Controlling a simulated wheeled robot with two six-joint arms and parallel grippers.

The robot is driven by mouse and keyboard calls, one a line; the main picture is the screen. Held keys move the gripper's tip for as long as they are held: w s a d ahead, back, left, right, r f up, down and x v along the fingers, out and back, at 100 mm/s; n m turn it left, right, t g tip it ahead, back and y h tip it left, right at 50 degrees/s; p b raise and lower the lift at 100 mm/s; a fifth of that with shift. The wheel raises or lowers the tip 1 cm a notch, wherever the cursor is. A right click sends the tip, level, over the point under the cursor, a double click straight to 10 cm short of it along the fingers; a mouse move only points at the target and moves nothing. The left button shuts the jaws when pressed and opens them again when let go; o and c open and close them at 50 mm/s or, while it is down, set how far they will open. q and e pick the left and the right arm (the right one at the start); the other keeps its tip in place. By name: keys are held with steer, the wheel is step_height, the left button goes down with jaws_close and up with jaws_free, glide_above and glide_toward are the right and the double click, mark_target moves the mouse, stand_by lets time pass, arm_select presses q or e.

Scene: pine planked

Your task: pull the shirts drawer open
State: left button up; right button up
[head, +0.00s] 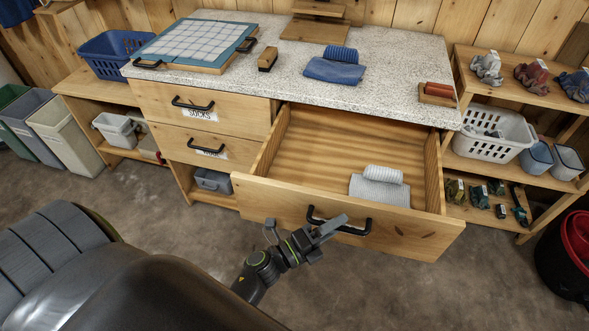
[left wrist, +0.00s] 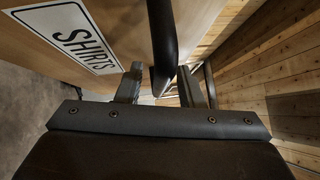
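The shirts drawer (head: 290,204) is the wide wooden drawer on the right of the dresser, and it stands pulled far out. Inside lie a grey folded cloth (head: 380,191) and a grey roll (head: 383,174). Its black bar handle (head: 352,229) is on the front. The "SHIRTS" label (left wrist: 75,37) shows in the left wrist view. My left gripper (head: 335,225) is at the handle. In the left wrist view, the handle bar (left wrist: 163,45) runs between my parted fingers (left wrist: 162,85), with a gap visible on its left. My right gripper is not in view.
Two shut drawers, the socks drawer (head: 205,113) and one below it (head: 207,149), are on the left. The speckled top (head: 400,88) holds a folding board (head: 197,42) and blue cloths (head: 334,70). Floor ahead of the drawer is clear.

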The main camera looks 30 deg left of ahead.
arm_select(q)
steer(key=b+v, duration=0.4)
steer(key=v, duration=1.3)
steer(key=shift+s+b, duration=0.2)
steer(key=shift+b, duration=0.15)
steer(key=s+a+f+n+g+y+p, duration=0.1)
steer(key=a+f+n+g+y, duration=0.2)
steer(key=a+f+n+y, duration=0.75)
steer(key=s+d+f+n+g+p, duration=0.1)
steer(key=s+f+n+g, duration=0.35)
steer(key=f, duration=1.25)
steer(key=s+f+n+g, duration=0.8)
steer(key=s+f+n, duration=0.3)
steer(key=s+f, duration=0.3)
steer(key=shift+s+d+p, duration=0.4)
steer(key=shift+s+p, duration=0.05)
steer(key=shift+s, duration=0.6)
